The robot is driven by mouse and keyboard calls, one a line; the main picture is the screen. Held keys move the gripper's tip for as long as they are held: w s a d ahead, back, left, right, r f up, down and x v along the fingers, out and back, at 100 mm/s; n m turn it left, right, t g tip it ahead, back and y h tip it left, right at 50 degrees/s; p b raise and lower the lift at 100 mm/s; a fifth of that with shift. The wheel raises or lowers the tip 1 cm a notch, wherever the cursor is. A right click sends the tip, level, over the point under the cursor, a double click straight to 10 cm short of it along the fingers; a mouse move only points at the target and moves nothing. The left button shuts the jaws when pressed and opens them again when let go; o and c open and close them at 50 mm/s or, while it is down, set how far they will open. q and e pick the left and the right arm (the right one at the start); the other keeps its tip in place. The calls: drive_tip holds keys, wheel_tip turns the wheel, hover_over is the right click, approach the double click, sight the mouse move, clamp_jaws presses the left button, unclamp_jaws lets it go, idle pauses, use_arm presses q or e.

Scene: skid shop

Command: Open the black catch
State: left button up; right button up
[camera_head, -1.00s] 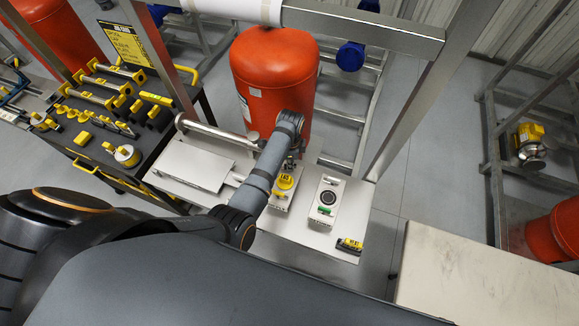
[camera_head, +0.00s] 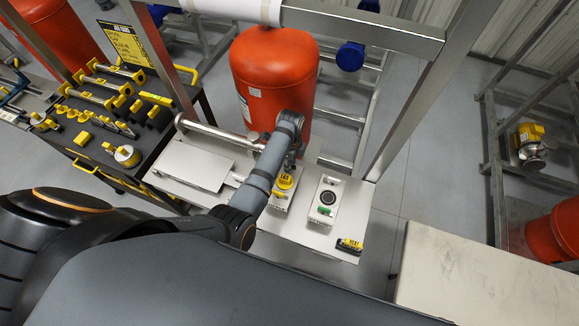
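A white panel (camera_head: 300,231) carries several fittings. A small black piece with a yellow label (camera_head: 350,244) sits at its front right edge; I cannot tell for certain whether it is the black catch. A white box with a round black part (camera_head: 327,197) and a green part stands left of and behind it. A yellow fitting on a white block (camera_head: 284,181) stands left of that box. My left gripper (camera_head: 290,163) hangs just above the yellow fitting, mostly hidden by my wrist and too small to show its fingers. My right gripper is out of view.
A grey flat plate (camera_head: 195,166) and a metal bar are left of my forearm. An orange tank (camera_head: 272,80) stands behind the panel, inside a metal frame (camera_head: 420,95). A dark tool cart (camera_head: 85,155) is at left, a pale bench (camera_head: 470,280) at lower right.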

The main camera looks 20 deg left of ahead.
use_arm(q)
drive_tip(key=shift+r, duration=3.55)
drive_tip(key=n, duration=0.3)
drive_tip(key=shift+r, duration=0.15)
drive_tip(key=n, duration=0.3)
drive_tip(key=shift+r+n, duration=0.25)
drive_tip(key=shift+n, duration=0.15)
drive_tip(key=shift+n, duration=0.8)
drive_tip(key=n, duration=0.5)
drive_tip(key=shift+r, duration=0.4)
drive_tip(key=shift+n, duration=0.3)
